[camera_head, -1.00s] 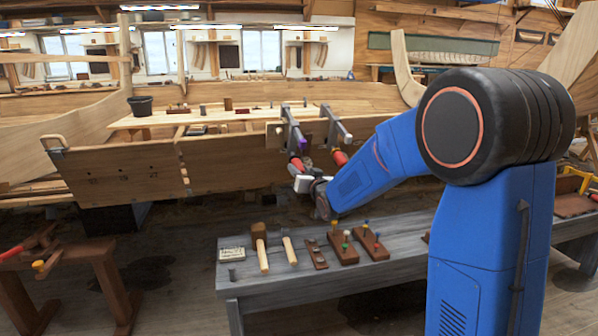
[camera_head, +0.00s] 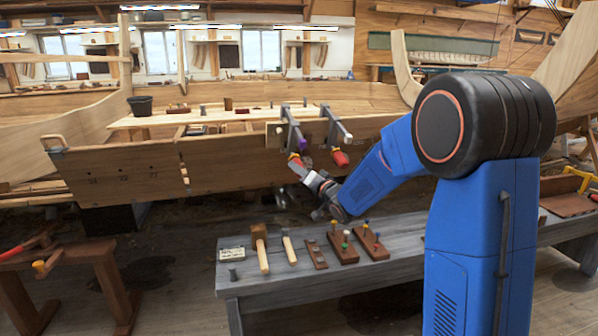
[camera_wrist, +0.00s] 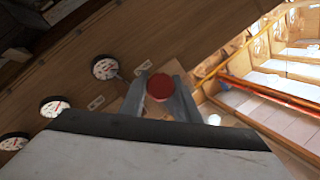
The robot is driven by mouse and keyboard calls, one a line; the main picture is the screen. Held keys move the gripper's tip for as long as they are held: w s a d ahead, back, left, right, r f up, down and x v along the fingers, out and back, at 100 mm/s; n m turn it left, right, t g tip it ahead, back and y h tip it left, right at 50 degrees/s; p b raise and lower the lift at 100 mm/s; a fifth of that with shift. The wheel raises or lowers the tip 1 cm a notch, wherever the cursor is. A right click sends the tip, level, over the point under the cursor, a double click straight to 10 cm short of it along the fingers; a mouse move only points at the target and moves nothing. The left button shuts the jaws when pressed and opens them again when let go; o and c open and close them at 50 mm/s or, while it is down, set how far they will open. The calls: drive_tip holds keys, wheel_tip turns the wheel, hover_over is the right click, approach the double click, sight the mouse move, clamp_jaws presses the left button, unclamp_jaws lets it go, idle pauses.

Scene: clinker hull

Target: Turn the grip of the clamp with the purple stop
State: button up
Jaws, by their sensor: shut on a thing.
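The clamp with the purple stop (camera_head: 302,143) is the left of two grey clamps hung over the hull's top plank. The purple stop cannot be made out in the wrist view.
Several round dials (camera_wrist: 105,67) lie along the hull plank in the wrist view. Below, a grey bench (camera_head: 236,286) holds mallets and pegged blocks.

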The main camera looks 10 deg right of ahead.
idle(0.3)
drive_tip(key=o, duration=1)
drive_tip(key=shift+o, duration=0.2)
drive_tip(key=v, duration=1.7)
drive_tip(key=shift+s, duration=0.15)
drive_tip(key=shift+d, duration=0.1)
